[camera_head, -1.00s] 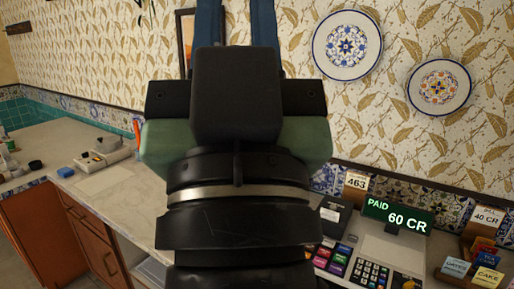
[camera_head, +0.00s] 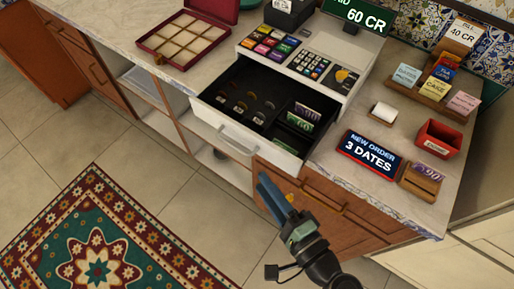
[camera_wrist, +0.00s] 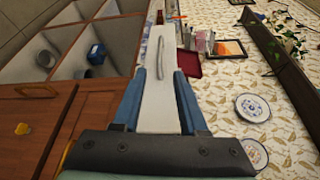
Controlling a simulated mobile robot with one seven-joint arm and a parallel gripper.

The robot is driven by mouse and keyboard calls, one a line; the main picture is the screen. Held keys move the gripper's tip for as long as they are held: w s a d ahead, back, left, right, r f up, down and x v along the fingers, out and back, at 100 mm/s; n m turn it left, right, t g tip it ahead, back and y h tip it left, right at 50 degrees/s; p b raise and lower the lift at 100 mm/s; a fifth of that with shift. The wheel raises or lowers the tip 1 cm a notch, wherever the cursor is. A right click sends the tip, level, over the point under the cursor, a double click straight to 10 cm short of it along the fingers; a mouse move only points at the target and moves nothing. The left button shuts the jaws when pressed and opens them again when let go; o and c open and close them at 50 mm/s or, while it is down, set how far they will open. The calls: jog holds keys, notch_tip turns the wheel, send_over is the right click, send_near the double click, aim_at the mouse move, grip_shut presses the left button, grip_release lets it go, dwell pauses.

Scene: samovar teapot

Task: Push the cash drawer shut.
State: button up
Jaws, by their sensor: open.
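The cash drawer (camera_head: 283,157) is pulled out of the white register (camera_head: 349,100) and hangs past the counter edge. It has a white front with a curved handle (camera_head: 237,139), and a black tray (camera_head: 236,83) holding coins and upright notes. In the wrist view the drawer front (camera_wrist: 158,105) appears between my fingers, with its handle (camera_wrist: 162,59) beyond them. My gripper (camera_head: 266,189) has blue fingers, spread apart and empty. In the head view it is just below and in front of the drawer's right end, apart from it. It also shows in the wrist view (camera_wrist: 160,73).
An open red box (camera_head: 187,38) with compartments sits left of the register. On the right are a "NEW ORDER 3 DATES" sign (camera_head: 368,154), a red bin (camera_head: 437,139) and card racks. Wooden cabinets (camera_head: 350,205) and open shelves stand below. The tiled floor in front holds a patterned rug (camera_head: 95,240).

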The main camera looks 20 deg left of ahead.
aim_at(234, 145)
jog(key=p+x, duration=0.1)
jog(key=x, duration=1.2)
jog(key=shift+a, duration=0.1)
jog(key=shift+s, duration=0.1)
grip_shut()
dwell(0.9)
